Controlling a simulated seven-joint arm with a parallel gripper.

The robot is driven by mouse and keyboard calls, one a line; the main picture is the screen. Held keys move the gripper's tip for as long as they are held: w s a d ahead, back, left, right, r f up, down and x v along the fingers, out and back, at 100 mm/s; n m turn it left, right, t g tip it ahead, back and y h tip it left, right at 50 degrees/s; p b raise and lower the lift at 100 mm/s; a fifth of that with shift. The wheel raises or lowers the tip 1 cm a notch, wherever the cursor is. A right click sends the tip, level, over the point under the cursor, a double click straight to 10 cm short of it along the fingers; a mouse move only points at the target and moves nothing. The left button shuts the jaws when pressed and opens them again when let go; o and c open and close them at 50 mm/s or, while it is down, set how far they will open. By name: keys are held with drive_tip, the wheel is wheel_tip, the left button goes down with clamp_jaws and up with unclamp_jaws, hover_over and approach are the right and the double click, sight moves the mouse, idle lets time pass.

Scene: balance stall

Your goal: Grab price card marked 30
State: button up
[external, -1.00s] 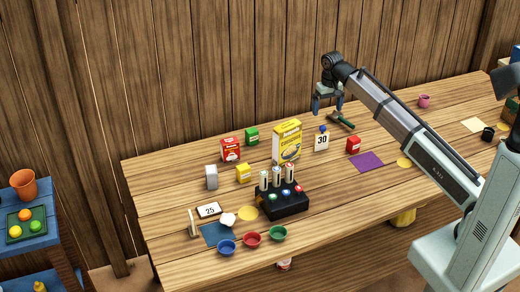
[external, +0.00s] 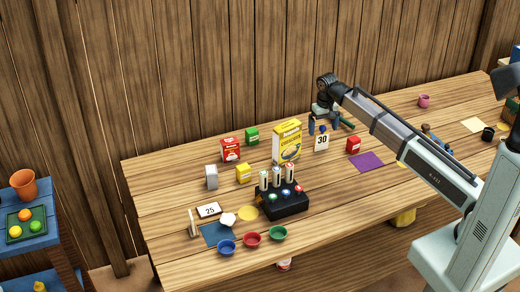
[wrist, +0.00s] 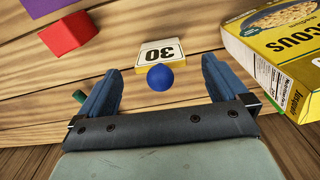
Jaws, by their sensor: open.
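The price card marked 30 (external: 321,142) stands upright on the wooden table, with a blue ball (external: 323,128) at its top. In the wrist view the card (wrist: 161,52) shows its number upside down, with the blue ball (wrist: 159,77) nearer to me. My gripper (external: 322,126) is open, low over the table at the card's top. In the wrist view its two blue fingers (wrist: 156,82) stand apart, one on each side of the ball. I cannot tell whether either finger touches it.
A yellow couscous box (external: 287,141) stands close left of the card and fills the right of the wrist view (wrist: 285,50). A red box (external: 353,145) stands to the right, by a purple mat (external: 366,162). A green-handled tool (external: 347,124) lies behind the gripper.

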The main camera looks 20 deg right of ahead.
sight(322, 134)
drive_tip(key=shift+w+f, duration=0.15)
drive_tip(key=shift+f, duration=2.35)
drive_tip(key=c, duration=1.1)
drive_tip(key=shift+r, duration=0.1)
